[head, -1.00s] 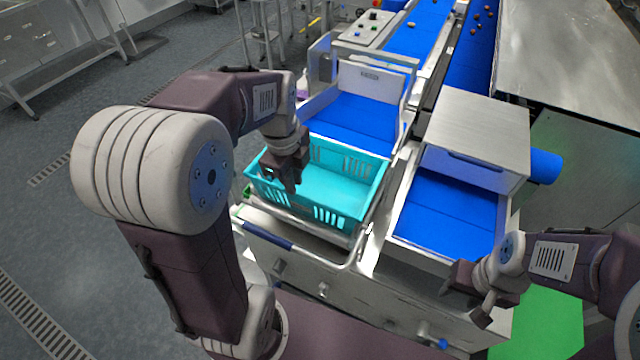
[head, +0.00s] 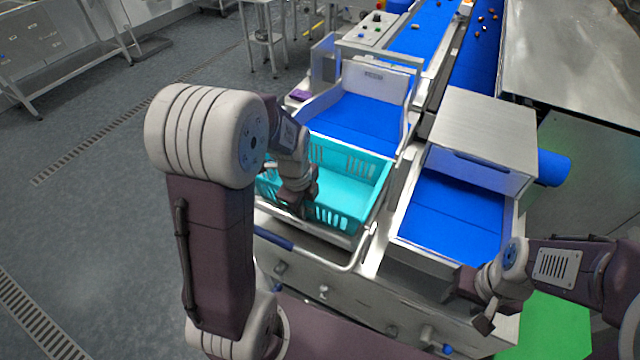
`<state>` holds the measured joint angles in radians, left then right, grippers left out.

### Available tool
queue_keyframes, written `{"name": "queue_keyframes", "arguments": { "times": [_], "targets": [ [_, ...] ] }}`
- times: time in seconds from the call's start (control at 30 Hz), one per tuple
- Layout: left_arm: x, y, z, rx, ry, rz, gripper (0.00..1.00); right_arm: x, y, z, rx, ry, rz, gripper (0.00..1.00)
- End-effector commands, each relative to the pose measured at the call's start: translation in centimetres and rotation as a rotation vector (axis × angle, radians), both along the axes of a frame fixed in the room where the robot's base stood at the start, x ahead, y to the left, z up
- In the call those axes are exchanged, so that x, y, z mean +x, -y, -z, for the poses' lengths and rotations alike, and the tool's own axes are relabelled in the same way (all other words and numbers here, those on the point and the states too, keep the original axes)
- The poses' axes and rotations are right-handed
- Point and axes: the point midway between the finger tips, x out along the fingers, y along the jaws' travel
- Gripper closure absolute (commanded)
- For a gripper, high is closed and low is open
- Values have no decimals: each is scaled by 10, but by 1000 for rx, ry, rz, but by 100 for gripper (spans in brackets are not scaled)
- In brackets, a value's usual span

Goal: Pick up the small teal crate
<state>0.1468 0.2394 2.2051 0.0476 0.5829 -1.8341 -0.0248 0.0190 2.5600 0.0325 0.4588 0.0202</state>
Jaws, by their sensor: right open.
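The teal crate (head: 352,194) sits on a metal shelf with a rail, in front of the left blue chute. It has slotted walls and looks empty. My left gripper (head: 288,208) is at the crate's near left side, by its front wall. Its arm hides that corner of the crate, and I cannot tell whether the fingers are open or touch the wall. My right gripper (head: 468,300) is open and empty, below the front edge of the right blue chute and apart from the crate.
The left blue chute (head: 352,122) rises behind the crate. The right blue chute (head: 452,215) has a metal cover (head: 482,128). A rail with a blue grip (head: 273,237) runs in front of the crate. Belts with several dates lie at the back.

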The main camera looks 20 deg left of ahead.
Motion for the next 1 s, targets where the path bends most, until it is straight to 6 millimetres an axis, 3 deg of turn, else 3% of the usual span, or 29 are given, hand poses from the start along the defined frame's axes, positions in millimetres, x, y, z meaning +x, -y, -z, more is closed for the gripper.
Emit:
{"name": "queue_keyframes", "arguments": {
  "times": [0.13,0.2,1.0],
  "targets": [
    [0,0,-1,0,0,0,85,0,0,0,0,0,0,53],
    [0,0,-1,0,0,0,100,0,0,0,0,0,0,53],
    [0,0,-1,0,0,0,100,0,0,0,0,0,0,53]
  ]
}}
